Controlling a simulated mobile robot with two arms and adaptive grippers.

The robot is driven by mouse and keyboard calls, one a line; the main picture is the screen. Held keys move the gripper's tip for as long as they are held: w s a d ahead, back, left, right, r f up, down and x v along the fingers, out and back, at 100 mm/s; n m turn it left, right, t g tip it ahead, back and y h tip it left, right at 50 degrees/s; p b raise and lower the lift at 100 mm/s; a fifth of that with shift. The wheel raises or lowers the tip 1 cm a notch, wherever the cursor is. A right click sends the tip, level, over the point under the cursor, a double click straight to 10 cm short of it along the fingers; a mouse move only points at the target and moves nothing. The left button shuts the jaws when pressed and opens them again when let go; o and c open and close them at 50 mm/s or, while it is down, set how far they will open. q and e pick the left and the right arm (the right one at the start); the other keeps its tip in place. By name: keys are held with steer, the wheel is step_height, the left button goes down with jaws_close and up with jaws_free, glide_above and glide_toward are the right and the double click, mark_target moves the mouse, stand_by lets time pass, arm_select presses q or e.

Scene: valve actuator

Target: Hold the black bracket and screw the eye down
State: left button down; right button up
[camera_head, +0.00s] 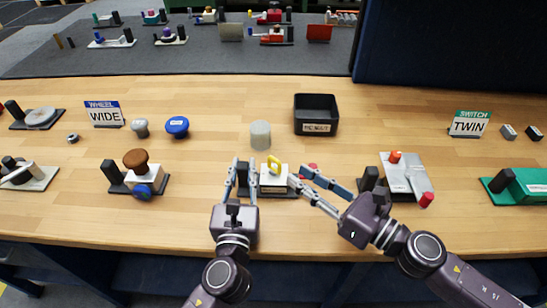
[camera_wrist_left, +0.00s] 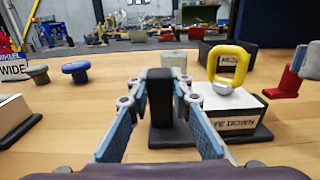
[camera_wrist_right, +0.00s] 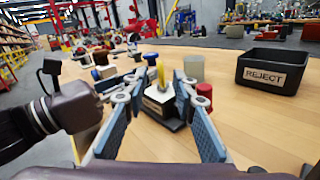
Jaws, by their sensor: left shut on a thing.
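The black bracket (camera_head: 242,178) is an upright post on the left side of a dark base. My left gripper (camera_head: 241,168) is shut on it; in the left wrist view the bracket (camera_wrist_left: 160,98) stands between the two fingers. Beside it is a white block (camera_head: 272,182) labelled EYE DOWN. The yellow eye (camera_head: 274,164) stands upright on top of the block, on a silver collar (camera_wrist_left: 222,88). My right gripper (camera_head: 298,174) is open and empty at the block's right side. In the right wrist view the eye (camera_wrist_right: 164,74) shows beyond its spread fingers.
A red part (camera_wrist_right: 204,95) stands close to the right gripper's fingers. Behind are a pale cylinder (camera_head: 260,135) and a black REJECT box (camera_head: 316,112). A brown-knobbed fixture (camera_head: 137,172) is at left, and a grey plate fixture (camera_head: 407,178) at right.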

mark_target(273, 157)
steer(key=shift+x, duration=4.5)
jaws_close()
